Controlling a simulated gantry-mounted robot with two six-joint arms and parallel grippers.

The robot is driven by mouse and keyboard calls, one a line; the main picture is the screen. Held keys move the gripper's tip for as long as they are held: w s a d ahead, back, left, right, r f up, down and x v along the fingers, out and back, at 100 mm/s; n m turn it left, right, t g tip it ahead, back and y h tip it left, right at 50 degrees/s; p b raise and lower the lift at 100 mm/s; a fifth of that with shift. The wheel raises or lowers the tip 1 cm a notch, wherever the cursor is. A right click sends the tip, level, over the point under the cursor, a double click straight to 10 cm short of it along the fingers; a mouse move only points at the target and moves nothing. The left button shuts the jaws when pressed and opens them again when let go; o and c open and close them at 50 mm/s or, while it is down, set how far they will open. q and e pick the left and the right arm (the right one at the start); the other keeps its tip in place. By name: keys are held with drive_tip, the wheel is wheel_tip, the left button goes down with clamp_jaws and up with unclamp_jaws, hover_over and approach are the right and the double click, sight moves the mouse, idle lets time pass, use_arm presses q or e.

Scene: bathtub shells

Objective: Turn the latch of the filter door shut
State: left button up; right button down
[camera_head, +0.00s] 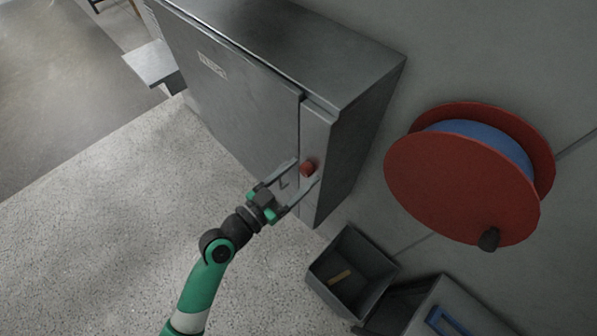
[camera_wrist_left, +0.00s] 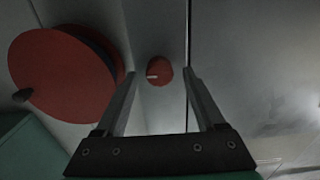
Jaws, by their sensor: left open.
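The filter door (camera_head: 225,100) is the wide front panel of a grey metal cabinet. It looks flush with the frame strip beside it. The latch is a round red knob (camera_head: 307,168) on that narrow strip, right of the door seam. In the left wrist view the knob (camera_wrist_left: 161,70) has a white mark on its left part, lying about level in that picture. My left gripper (camera_head: 305,174) is open, with its fingers pointing at the strip and the knob between the fingertips. I cannot tell whether the fingers touch it. My right gripper is out of view.
A red reel with blue hose (camera_head: 462,180) hangs on the wall to the right. An open dark bin (camera_head: 350,270) stands below the cabinet, and a grey box with a blue handle (camera_head: 465,312) is at the lower right. The speckled floor (camera_head: 100,240) at left is clear.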

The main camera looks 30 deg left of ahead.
use_arm(q)
clamp_jaws()
idle(0.3)
